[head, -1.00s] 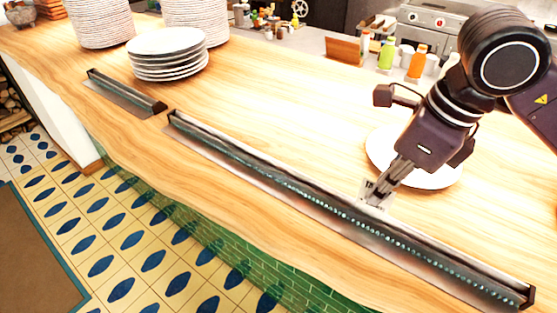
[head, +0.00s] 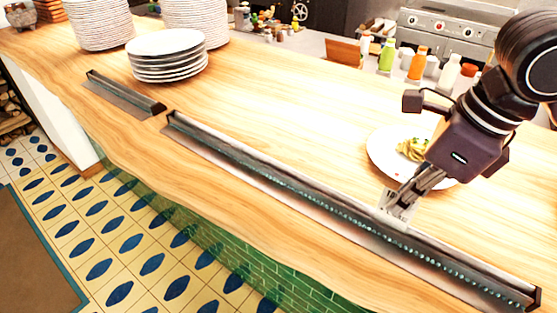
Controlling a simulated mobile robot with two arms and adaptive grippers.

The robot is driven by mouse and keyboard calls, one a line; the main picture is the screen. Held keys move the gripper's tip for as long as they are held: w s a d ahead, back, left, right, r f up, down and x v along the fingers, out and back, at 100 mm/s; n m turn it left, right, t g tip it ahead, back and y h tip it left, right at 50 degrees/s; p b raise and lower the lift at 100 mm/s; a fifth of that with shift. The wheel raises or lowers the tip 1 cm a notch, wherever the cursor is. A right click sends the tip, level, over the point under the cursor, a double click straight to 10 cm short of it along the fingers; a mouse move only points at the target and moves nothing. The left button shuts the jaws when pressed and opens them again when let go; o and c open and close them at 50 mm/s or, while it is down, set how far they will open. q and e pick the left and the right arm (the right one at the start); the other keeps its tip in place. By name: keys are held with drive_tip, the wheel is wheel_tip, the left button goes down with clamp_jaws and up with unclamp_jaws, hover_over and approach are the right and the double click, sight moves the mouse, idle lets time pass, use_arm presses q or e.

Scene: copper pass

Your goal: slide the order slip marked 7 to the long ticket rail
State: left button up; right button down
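The long ticket rail (head: 300,192) runs diagonally along the counter from the middle left to the lower right. My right gripper (head: 397,198) comes in from the right, its fingers close together, low over the rail's right half. A small white slip (head: 396,208) shows at its fingertips, at the rail's back edge. The fingers look shut on it. Its number is too small to read, and I cannot tell whether it touches the rail. My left gripper is not in view.
A plate with food (head: 384,154) sits just behind my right gripper. A short rail (head: 125,94) lies to the left. A plate stack (head: 168,46) stands behind it. Bottles (head: 418,62) stand at the back. The middle of the counter is clear.

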drive_tip(key=shift+s+d+b, duration=0.4)
drive_tip(key=shift+s+d, duration=0.3)
drive_tip(key=shift+d, duration=0.25)
drive_tip(key=shift+s+d+b, duration=0.4)
drive_tip(key=shift+s+d, duration=0.25)
drive_tip(key=shift+d, duration=0.25)
drive_tip(key=shift+s+d+b, duration=0.5)
drive_tip(key=shift+s+d, duration=0.1)
drive_tip(key=shift+d, duration=0.25)
drive_tip(key=shift+s+d+b, duration=0.45)
drive_tip(key=shift+s+d, duration=0.1)
drive_tip(key=shift+d, duration=0.25)
drive_tip(key=shift+s+d+b, duration=0.65)
drive_tip(key=shift+s+d, duration=0.25)
drive_tip(key=shift+d, duration=0.3)
drive_tip(key=shift+d, duration=0.1)
drive_tip(key=shift+s+d+f, duration=0.1)
drive_tip(key=shift+s+d, duration=0.05)
drive_tip(key=shift+s+d+b, duration=0.4)
drive_tip(key=shift+d+b, duration=0.15)
